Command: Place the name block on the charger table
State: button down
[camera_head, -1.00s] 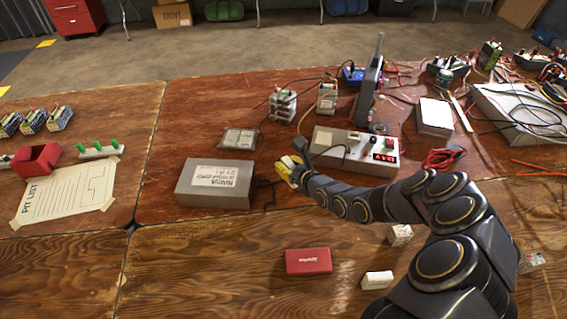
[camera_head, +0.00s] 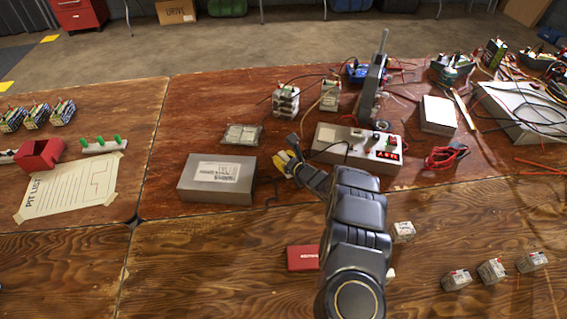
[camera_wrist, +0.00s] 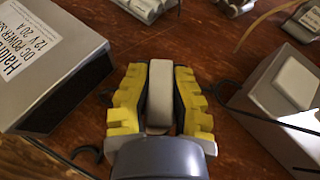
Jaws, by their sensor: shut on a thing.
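My gripper (camera_head: 287,163), with yellow fingers, is low over the red-brown charger table (camera_head: 190,118), between the grey power supply (camera_head: 216,180) and the charger box (camera_head: 357,150). In the wrist view, the gripper (camera_wrist: 160,95) is shut on a pale block (camera_wrist: 160,88) with a beige-grey top. No name can be read on it. I cannot tell whether its underside touches the table. The power supply (camera_wrist: 45,60) is left of the fingers and the charger box (camera_wrist: 275,110) is right of them. A dark piece (camera_head: 292,139) shows just beyond the fingertips.
A red box (camera_head: 302,258) with white lettering lies on the front table, partly behind my arm. Several small cubes (camera_head: 491,271) sit at the front right. Black cables run close by.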

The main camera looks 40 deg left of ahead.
jog(key=shift+d+f, duration=0.1)
jog(key=shift+f, duration=1.1)
jog(key=shift+f, duration=0.1)
jog(key=c, duration=1.1)
grip_release()
jog(key=shift+c, duration=0.2)
jog(key=shift+d+r, duration=0.35)
jog(key=shift+d, duration=0.05)
jog(key=v, duration=1.1)
jog(key=shift+s, duration=0.2)
